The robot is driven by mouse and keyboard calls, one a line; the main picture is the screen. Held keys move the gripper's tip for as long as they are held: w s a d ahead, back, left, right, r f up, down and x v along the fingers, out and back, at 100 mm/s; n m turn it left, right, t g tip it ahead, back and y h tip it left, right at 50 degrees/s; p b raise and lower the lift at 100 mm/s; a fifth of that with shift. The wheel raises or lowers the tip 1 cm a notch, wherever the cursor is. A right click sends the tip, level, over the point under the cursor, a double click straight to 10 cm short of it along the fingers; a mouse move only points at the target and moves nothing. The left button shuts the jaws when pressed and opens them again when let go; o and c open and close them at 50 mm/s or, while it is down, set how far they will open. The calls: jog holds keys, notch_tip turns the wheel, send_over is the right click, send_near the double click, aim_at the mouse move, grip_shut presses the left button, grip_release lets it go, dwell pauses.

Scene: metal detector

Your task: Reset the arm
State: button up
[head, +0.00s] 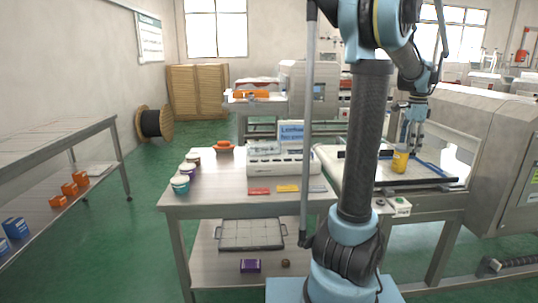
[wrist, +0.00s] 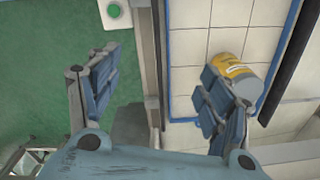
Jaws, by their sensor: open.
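My arm rises in front of the tables in the head view and bends over to the right. My gripper (head: 416,138) hangs fingers-down above the tray table on the right; in the wrist view my gripper (wrist: 163,68) is open with nothing between its fingers. A yellow container (head: 400,159) stands on the tiled tray (head: 436,178), just left of and below my gripper. In the wrist view the yellow container (wrist: 236,72) lies behind the right finger, which hides part of it. I cannot tell whether they touch.
A large metal machine (head: 490,150) stands close on the right. A green button box (head: 400,205) is at the table's front edge.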

jog(key=s+a+f+n, duration=0.2)
jog(key=s+a+n, duration=0.25)
jog(key=a, duration=0.65)
jog(key=s+a+f+n, duration=0.35)
jog(key=a+n, duration=0.25)
jog(key=a, duration=0.5)
jog(key=s+a+f+n+t, duration=0.1)
jog(key=s+a+f+n, duration=0.9)
jog(key=s+a+f, duration=0.2)
jog(key=s+f, duration=0.1)
jog(key=s, duration=0.1)
jog(key=shift+s+a+t, duration=0.15)
jog(key=shift+s+t, duration=0.15)
jog(key=shift+t, duration=0.1)
